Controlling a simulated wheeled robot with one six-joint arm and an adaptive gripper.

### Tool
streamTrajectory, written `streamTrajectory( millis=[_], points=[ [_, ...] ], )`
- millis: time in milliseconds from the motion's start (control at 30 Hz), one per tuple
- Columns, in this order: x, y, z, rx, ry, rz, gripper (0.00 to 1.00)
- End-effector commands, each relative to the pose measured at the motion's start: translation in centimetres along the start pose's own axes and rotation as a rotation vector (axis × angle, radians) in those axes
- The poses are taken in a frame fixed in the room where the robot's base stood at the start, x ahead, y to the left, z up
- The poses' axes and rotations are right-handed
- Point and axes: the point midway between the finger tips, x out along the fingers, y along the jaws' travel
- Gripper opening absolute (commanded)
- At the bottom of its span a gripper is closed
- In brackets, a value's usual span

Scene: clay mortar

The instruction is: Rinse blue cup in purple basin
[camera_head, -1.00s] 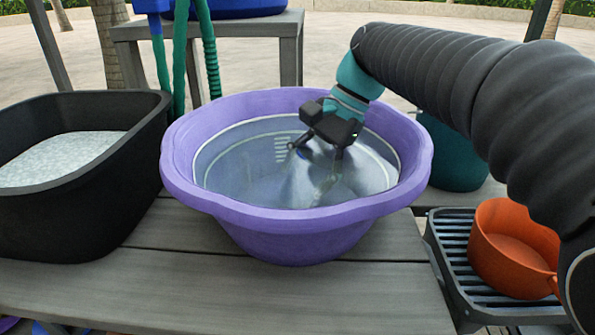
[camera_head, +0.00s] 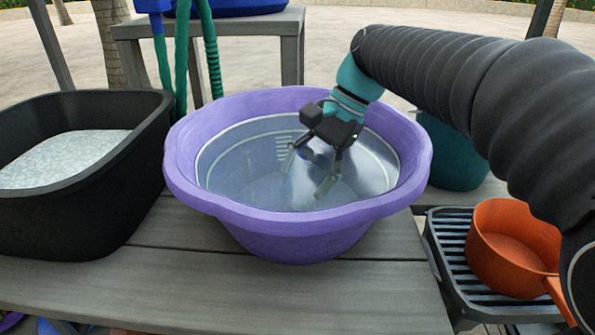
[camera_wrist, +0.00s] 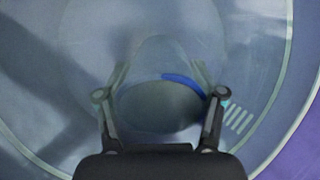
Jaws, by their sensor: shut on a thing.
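The purple basin (camera_head: 300,218) stands on the grey wooden table and holds clear water (camera_head: 235,170). My gripper (camera_head: 309,176) reaches down into the basin, right of its middle, with its fingers angled at the water. In the wrist view my gripper (camera_wrist: 160,80) has its two fingers on either side of the blue cup. Only a bright blue arc of the cup (camera_wrist: 183,80) shows clearly there; the rest is blurred by water and reflections. In the head view the cup is mostly hidden among the fingers and glare.
A black tub (camera_head: 95,195) with pale contents stands close on the left. An orange dipper (camera_head: 505,250) sits on a black slatted rack (camera_head: 448,262) at right. A teal container (camera_head: 455,160) stands behind my arm. The front tabletop (camera_head: 240,290) is clear.

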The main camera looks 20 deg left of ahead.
Motion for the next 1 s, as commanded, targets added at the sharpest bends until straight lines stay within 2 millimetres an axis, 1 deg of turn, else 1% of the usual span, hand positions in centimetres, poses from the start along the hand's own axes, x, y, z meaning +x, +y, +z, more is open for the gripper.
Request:
streamTrajectory(
  millis=[167,533,833,1000],
  points=[
    [0.1,-0.1,0.1,-0.001,-0.001,0.001,0.33],
    [1.1,-1.2,1.8,-0.002,0.000,0.000,0.33],
    [0.5,-0.7,1.0,0.000,0.000,0.000,0.33],
    [0.6,-0.6,0.8,-0.001,0.000,0.000,0.33]
  ],
)
